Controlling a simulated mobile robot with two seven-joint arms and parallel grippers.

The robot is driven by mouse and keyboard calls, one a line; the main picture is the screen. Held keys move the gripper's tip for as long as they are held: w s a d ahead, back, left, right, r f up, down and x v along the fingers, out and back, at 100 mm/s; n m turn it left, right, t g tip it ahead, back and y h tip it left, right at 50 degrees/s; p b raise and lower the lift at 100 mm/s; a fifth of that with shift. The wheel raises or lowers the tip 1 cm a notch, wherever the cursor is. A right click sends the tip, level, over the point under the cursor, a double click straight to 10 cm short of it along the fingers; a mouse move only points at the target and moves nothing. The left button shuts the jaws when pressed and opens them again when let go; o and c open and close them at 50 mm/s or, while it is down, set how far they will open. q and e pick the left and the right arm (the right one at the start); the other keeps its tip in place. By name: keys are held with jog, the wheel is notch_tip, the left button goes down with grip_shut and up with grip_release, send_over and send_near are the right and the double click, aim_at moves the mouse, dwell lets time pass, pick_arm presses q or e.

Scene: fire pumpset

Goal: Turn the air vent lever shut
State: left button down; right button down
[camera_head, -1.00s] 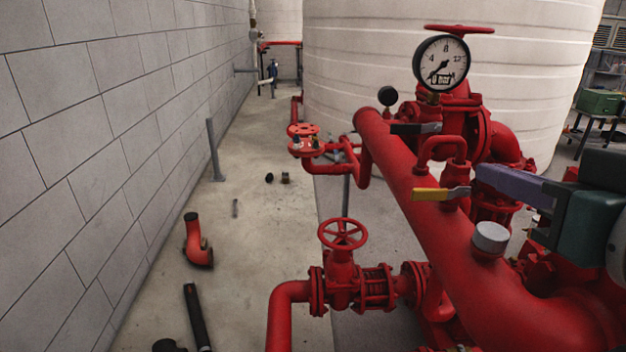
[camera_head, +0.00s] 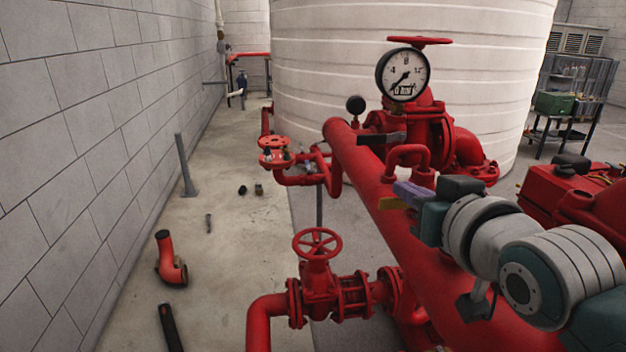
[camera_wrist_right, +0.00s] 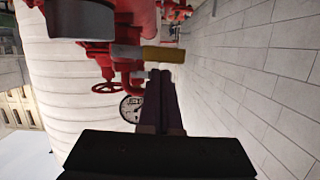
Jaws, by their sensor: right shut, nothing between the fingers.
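The yellow-handled lever (camera_head: 393,203) sits at the side of the thick red pipe in the head view, its end pointing left. My right gripper (camera_head: 404,190) is in front of it and hides its pivot. The gripper's purple fingers are shut and empty, close to the yellow handle; whether they touch it I cannot tell. In the right wrist view the shut fingers (camera_wrist_right: 160,85) point up, with the yellow handle (camera_wrist_right: 164,54) just past their tips and its grey part to the left. My left gripper is not in view.
A pressure gauge (camera_head: 403,75) and a black lever (camera_head: 382,138) stand farther along the red pipe (camera_head: 365,180). A red handwheel valve (camera_head: 317,243) is at front centre. A white tank (camera_head: 410,25) is behind. Loose parts, including a red elbow (camera_head: 170,258), lie on the floor at left.

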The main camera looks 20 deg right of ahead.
jog(key=shift+f, duration=0.15)
jog(key=shift+a+f+n, duration=0.1)
jog(key=shift+f+n, duration=0.3)
jog(key=shift+f, duration=0.25)
